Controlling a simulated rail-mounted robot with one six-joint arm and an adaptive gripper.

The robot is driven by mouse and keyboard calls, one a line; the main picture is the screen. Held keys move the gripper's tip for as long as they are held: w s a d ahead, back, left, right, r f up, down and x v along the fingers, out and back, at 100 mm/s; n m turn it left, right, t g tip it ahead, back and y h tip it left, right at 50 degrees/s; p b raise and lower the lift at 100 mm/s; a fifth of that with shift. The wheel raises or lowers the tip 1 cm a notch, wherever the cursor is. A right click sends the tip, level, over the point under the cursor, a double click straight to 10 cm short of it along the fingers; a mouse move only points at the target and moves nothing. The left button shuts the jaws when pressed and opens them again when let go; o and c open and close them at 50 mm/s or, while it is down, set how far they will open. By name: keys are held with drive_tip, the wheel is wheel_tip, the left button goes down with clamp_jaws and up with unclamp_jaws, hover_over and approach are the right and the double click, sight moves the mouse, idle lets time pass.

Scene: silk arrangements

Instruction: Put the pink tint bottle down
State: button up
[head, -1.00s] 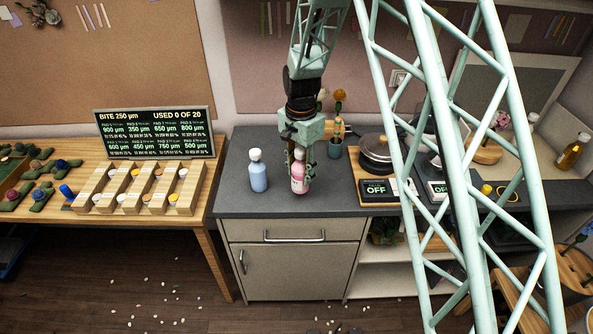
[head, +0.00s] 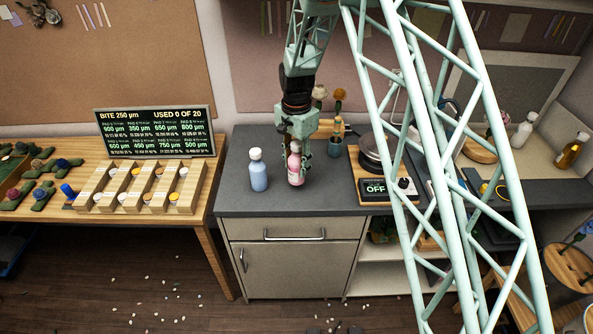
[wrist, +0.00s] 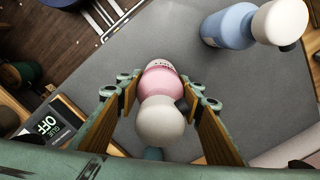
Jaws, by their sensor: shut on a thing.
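The pink tint bottle (head: 295,168) has a white cap and stands upright at the grey counter (head: 330,202), right of the blue bottle. My gripper (head: 296,158) comes down over it from above and is shut on it. In the wrist view the pink bottle (wrist: 161,82) sits between the two finger pads (wrist: 160,108), its white cap toward the camera. Whether its base touches the counter I cannot tell for sure.
A blue bottle (head: 258,171) with a white cap stands close on the left. Behind are flowers in a pot (head: 335,148). A hotplate with an OFF display (head: 375,187) is to the right. The counter's front strip is clear.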

sight(297, 143)
drive_tip(key=shift+f, duration=1.35)
drive_tip(key=shift+f, duration=0.2)
drive_tip(key=o, duration=1)
drive_tip(key=shift+r, duration=0.2)
wheel_tip(297, 143, up, 11)
drive_tip(key=shift+r, duration=0.5)
drive_tip(key=shift+r, duration=0.1)
